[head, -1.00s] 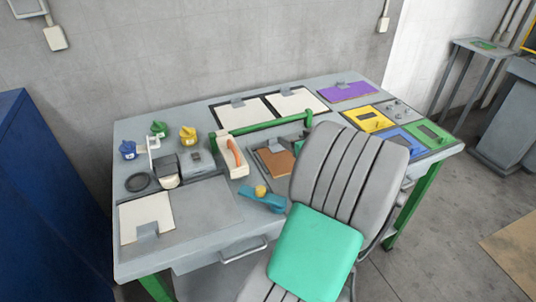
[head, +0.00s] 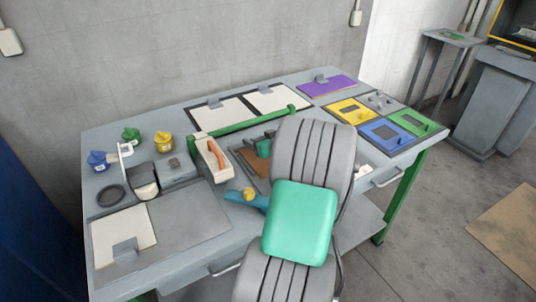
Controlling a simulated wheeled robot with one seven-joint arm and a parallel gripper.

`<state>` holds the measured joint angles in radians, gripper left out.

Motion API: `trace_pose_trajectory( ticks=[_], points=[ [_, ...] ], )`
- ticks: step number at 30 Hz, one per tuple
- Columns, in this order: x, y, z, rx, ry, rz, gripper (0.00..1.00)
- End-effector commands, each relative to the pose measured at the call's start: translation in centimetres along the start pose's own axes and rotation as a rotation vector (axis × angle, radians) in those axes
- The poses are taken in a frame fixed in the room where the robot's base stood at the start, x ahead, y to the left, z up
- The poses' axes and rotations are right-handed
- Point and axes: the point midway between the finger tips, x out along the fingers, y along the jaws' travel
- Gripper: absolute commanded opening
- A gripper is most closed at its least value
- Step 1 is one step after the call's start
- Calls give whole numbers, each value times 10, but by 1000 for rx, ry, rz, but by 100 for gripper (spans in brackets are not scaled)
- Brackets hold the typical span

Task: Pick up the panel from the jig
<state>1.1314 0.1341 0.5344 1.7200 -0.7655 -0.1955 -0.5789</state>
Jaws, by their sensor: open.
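A brown flat board (head: 254,170) lies in a dark frame (head: 240,168) near the middle of the grey workbench (head: 185,235). It looks like a panel in a jig, though I cannot tell for sure.
A cream caddy with an orange handle (head: 213,158) and a blue tool (head: 246,199) flank the board. Coloured plates, including a yellow one (head: 350,111), lie at right.

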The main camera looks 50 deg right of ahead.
Motion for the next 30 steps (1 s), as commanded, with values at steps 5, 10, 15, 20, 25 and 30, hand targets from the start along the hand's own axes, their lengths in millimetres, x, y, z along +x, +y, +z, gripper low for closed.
trace_pose_trajectory(
  ticks=[5, 10, 15, 20, 25, 30],
  points=[
    [0, 1, 0, 0, 1, 2, 71],
    [0, 2, 0, 1, 1, 3, 59],
    [0, 2, 0, 1, 0, 3, 45],
    [0, 2, 0, 1, 0, 3, 32],
    [0, 2, 0, 1, 0, 3, 18],
    [0, 2, 0, 1, 0, 3, 4]
  ],
)
